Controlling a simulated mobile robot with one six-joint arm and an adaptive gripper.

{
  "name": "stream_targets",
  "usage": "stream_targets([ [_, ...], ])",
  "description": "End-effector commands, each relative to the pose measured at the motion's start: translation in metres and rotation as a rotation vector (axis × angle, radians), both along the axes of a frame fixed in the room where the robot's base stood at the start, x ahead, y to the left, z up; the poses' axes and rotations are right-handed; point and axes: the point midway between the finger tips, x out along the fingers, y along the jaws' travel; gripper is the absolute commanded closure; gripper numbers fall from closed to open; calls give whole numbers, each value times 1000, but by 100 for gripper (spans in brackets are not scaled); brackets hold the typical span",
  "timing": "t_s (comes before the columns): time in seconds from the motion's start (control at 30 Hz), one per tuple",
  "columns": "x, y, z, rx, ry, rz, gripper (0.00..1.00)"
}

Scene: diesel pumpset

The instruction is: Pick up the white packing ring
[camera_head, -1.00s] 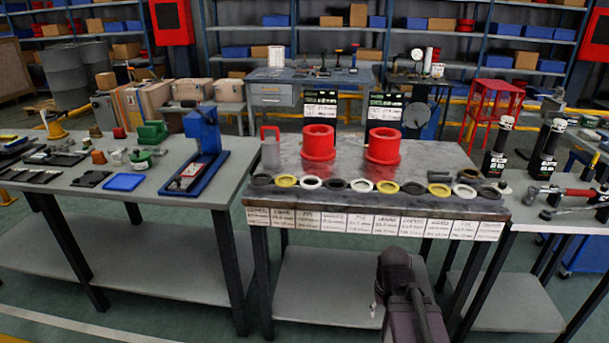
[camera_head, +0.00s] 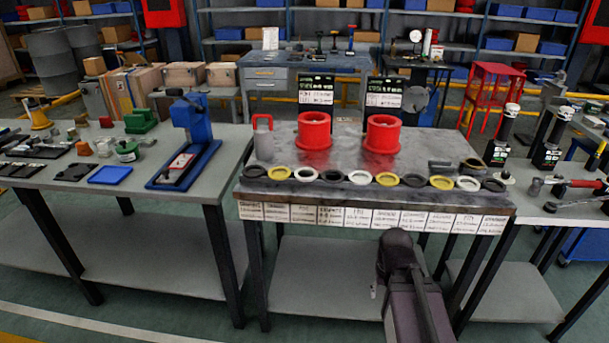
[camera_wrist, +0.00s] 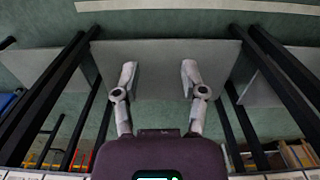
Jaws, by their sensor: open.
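A row of flat rings lies along the front of the grey table (camera_head: 345,147). Pale or white ones show third from the left (camera_head: 306,174), in the middle (camera_head: 360,177) and near the right end (camera_head: 468,183); I cannot tell which is the packing ring. Yellow rings (camera_head: 387,179) and dark rings (camera_head: 414,180) lie between them. In the head view my arm stands before the table's front edge, with the fingers not clear. In the wrist view my gripper (camera_wrist: 159,76) is open and empty, its fingers apart over the lower shelf (camera_wrist: 158,55). No ring shows there.
White labels (camera_head: 357,218) line the table's front edge. A left table (camera_head: 120,203) holds a blue press (camera_head: 190,135). Floor shows between the tables.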

Motion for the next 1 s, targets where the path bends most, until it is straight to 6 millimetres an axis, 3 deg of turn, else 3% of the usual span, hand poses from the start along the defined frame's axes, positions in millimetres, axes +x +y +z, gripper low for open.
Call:
stream_targets([
  [0.17, 7, 3, 10, 0, 0, 46, 45],
  [0.37, 28, 9, 37, 0, 0, 195, 45],
  [1.0, 131, 77, 164, 1, 0, 1077, 45],
])
